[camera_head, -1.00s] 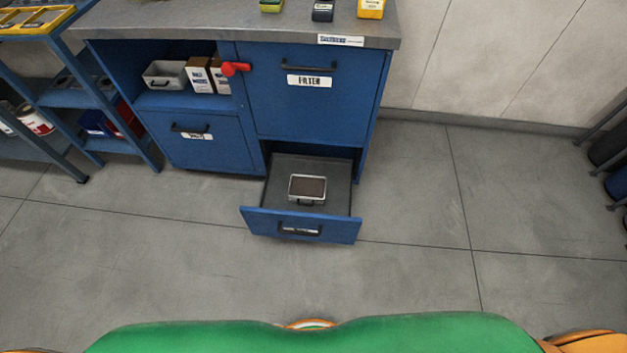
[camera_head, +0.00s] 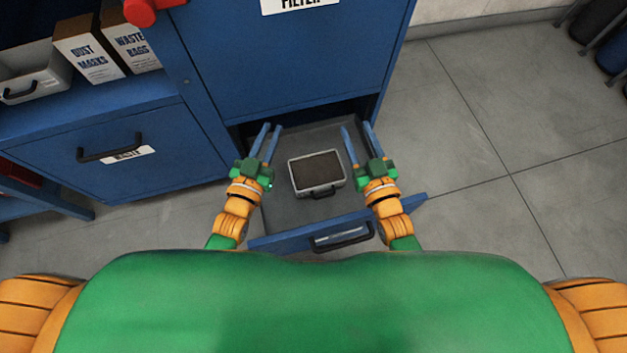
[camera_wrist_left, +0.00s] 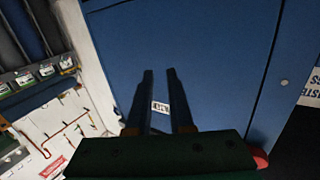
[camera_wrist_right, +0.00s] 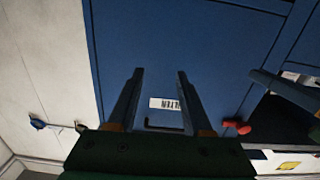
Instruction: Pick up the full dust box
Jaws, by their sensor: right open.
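The full dust box (camera_head: 316,172) is a shallow grey metal box filled with dark brown material, with a dark handle on its near side. It lies in the pulled-out bottom drawer (camera_head: 285,211) of the blue cabinet. My left gripper (camera_head: 271,127) is open and empty, to the left of the box. My right gripper (camera_head: 356,126) is open and empty, to the right of it. Neither touches the box. Both wrist views show empty fingers, at left (camera_wrist_left: 160,72) and right (camera_wrist_right: 159,70), against the blue cabinet; the box is not in them.
The blue cabinet's FILTER door (camera_head: 290,60) rises behind the drawer. A red handle (camera_head: 140,12) sticks out at its upper left. The drawer front (camera_head: 270,243) has a black handle. A shelf at left holds cartons (camera_head: 90,50) and a grey bin.

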